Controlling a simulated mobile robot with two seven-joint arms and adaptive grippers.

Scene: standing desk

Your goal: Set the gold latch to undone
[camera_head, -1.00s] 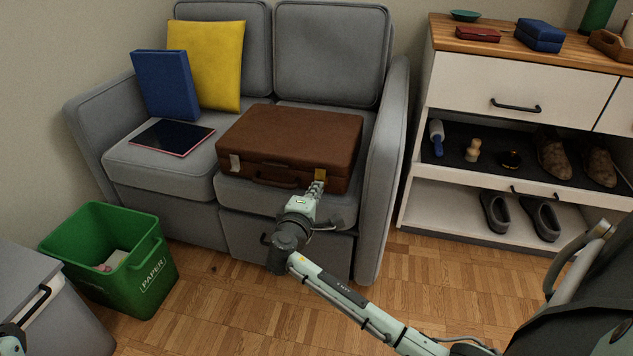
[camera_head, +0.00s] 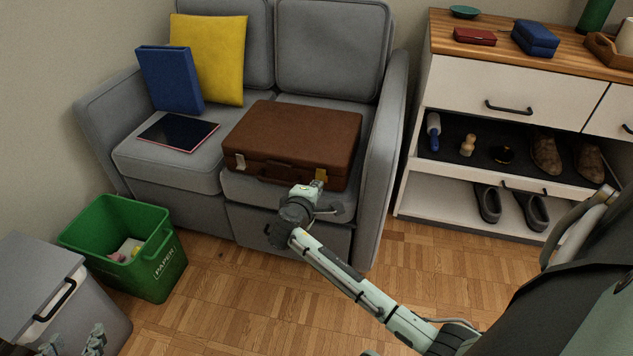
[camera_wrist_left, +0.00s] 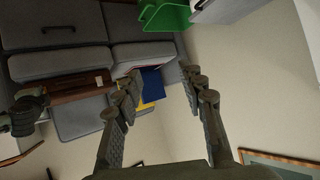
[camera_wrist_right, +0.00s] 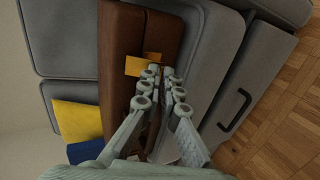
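A brown briefcase (camera_head: 290,135) lies flat on the sofa's right seat, its lid down. Its gold latch (camera_head: 321,174) is at the right of the front side, partly behind my right gripper (camera_head: 318,185). In the right wrist view the latch (camera_wrist_right: 143,65) is a gold plate across the lid seam, just beyond and left of the fingertips (camera_wrist_right: 161,71). Whether it is fastened I cannot tell. The right fingers are together with nothing seen between them. A silver latch (camera_head: 240,162) is at the front left. My left gripper (camera_head: 75,343) is open and empty, far from the briefcase.
The sofa's right armrest (camera_head: 385,150) stands close beside the briefcase. A tablet (camera_head: 178,132), blue book (camera_head: 168,80) and yellow cushion (camera_head: 215,60) are on the left seat. A green paper bin (camera_head: 125,245) and grey bin (camera_head: 50,290) stand at left; floor lies open in front.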

